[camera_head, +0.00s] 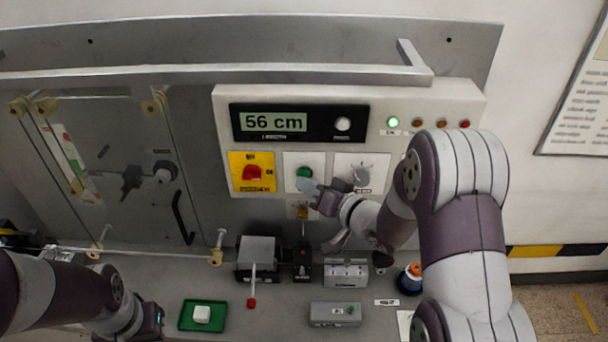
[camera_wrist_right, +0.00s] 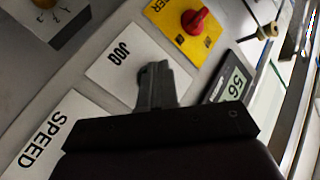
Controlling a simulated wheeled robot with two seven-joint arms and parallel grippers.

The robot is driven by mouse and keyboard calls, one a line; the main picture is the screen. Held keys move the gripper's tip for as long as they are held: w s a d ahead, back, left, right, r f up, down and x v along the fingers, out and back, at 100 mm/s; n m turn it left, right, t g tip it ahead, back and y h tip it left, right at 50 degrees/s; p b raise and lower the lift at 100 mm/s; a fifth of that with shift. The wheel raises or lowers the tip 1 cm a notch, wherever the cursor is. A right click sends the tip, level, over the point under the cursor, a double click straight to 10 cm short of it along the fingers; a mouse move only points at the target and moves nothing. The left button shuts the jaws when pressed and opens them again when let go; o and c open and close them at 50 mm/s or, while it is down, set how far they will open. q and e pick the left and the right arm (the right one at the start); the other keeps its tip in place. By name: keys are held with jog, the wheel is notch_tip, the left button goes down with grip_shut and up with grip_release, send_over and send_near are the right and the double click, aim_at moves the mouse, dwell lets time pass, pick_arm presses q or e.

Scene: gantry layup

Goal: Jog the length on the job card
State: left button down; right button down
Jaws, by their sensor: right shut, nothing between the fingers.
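The control panel (camera_head: 455,100) has a display (camera_head: 273,122) that reads 56 cm. A green button (camera_head: 304,172) sits on a white plate, which the wrist view shows as the JOG plate (camera_wrist_right: 112,58). My right gripper (camera_head: 308,187) is shut and empty, its fingertips just below and in front of the green button. In the wrist view the gripper (camera_wrist_right: 155,75) covers the button, so I cannot tell whether it touches. My left gripper (camera_head: 153,318) is low at the left, its fingers unclear. I cannot make out which paper is the job card.
A red switch (camera_head: 252,173) on a yellow plate is left of the green button. The SPEED plate (camera_wrist_right: 48,132) carries a grey knob (camera_head: 361,175) to its right. A green lamp (camera_head: 393,122) is lit. A rail (camera_head: 220,74) runs above the panel. A green tray (camera_head: 187,324) is below.

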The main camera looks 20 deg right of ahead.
jog(key=shift+s+a, duration=0.15)
jog(key=shift+s, duration=0.35)
jog(key=s, duration=0.2)
jog(key=s+a, duration=0.1)
jog(key=s, duration=0.1)
jog(key=shift+s+a, duration=0.2)
jog(key=shift+s, duration=0.2)
jog(key=shift+d, duration=0.1)
dwell(3.4)
